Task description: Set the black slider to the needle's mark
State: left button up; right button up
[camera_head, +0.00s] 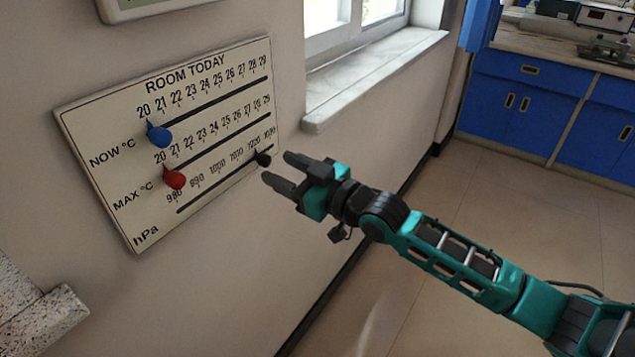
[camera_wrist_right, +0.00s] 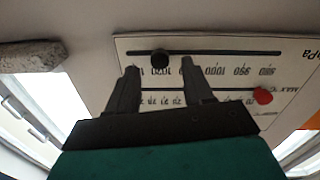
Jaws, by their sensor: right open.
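The black slider (camera_head: 263,159) sits near the right end of the hPa slot on the white "ROOM TODAY" board (camera_head: 150,226), around the 1020 to 1030 labels. My right gripper (camera_head: 279,167) is open and empty, just right of the slider with its fingers pointing at the board. In the right wrist view the slider (camera_wrist_right: 160,60) shows between the two fingertips (camera_wrist_right: 159,66), seemingly beyond them; contact cannot be told. No needle can be made out in either view. My left gripper is not in view.
A blue slider (camera_head: 159,136) and a red slider (camera_head: 174,179) sit at the left ends of the upper slots. A window sill (camera_head: 375,75) juts out above right of the board. A speckled ledge (camera_head: 45,318) is at lower left. Blue cabinets (camera_head: 520,110) stand far right.

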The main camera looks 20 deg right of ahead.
jog(key=v, duration=0.9)
jog(key=shift+d, duration=0.1)
jog(key=s+f+m+g+h+p, duration=0.1)
jog(key=s+f+m+g+h, duration=0.1)
jog(key=s+f, duration=0.6)
jog(key=s+f+m+g+h+p, duration=0.1)
jog(key=s+f+m+h, duration=0.3)
jog(key=f, duration=1)
jog(key=s+g+h, duration=0.1)
jog(key=s+h, duration=0.1)
jog(key=s, duration=0.2)
